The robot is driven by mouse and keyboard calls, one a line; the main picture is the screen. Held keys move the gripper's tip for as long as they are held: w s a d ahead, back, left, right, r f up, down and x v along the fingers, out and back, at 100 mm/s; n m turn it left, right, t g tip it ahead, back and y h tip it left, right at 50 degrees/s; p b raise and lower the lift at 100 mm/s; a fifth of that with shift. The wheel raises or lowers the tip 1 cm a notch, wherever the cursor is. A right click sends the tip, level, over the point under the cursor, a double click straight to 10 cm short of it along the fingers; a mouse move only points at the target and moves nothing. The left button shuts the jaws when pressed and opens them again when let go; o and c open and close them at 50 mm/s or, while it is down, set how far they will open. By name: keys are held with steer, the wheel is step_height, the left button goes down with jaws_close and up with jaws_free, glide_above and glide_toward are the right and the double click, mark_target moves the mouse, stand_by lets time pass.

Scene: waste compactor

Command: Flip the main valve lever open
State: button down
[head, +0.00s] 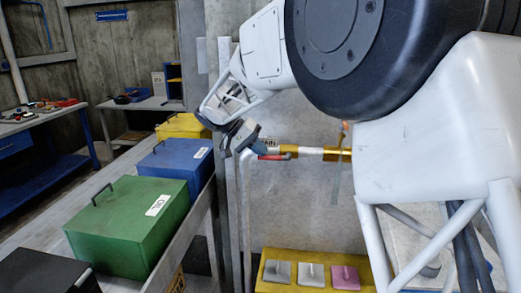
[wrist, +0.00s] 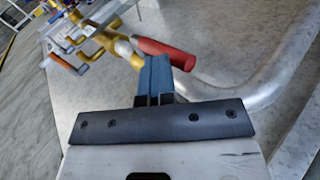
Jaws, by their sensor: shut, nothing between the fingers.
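The main valve lever has a red handle (head: 275,157) on a yellow horizontal pipe (head: 329,154), in front of a grey panel in the head view. A partly hidden label stands just above it. My gripper (head: 257,147) is at the left end of the handle, its fingers shut with nothing between them. In the wrist view the red handle (wrist: 165,53) lies just beyond the blue fingertips (wrist: 155,60), tilted down to the right. The fingertips overlap the handle in the picture; I cannot tell whether they touch it. My arm hides the right side of the panel.
Green (head: 130,222), blue (head: 177,160) and yellow (head: 183,126) bins stand in a row at left. A yellow panel with grey and pink buttons (head: 311,275) is below the pipe. A grey curved pipe (wrist: 285,70) runs right of the handle in the wrist view.

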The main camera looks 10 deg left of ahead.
steer(key=v, duration=1.2)
steer(key=shift+s+a+f, duration=0.3)
steer(key=shift+f, duration=0.05)
steer(key=shift+d, duration=0.1)
steer(key=s+d+n+y, duration=0.1)
steer(key=s+d+y, duration=0.1)
steer(key=s+d, duration=0.5)
steer(key=s+d+f+g+y, duration=0.1)
steer(key=s+d, duration=0.3)
steer(key=d, duration=0.7)
steer(key=s+d+n+y, duration=0.1)
steer(key=s+d+y, duration=0.1)
steer(key=s+d, duration=0.5)
steer(key=s+d+f+t+y, duration=0.1)
steer(key=s+d+f, duration=0.3)
steer(key=s, duration=0.3)
steer(key=s+d+f+y, duration=0.2)
steer(key=s+d+f, duration=0.2)
steer(key=s, duration=0.4)
steer(key=s+d+f+t+y, duration=0.1)
steer(key=s+d+f, duration=0.3)
steer(key=s+d, duration=0.2)
steer(key=shift+s+d+f+t, duration=0.2)
steer(key=shift+s+t, duration=0.1)
steer(key=shift+s, duration=0.75)
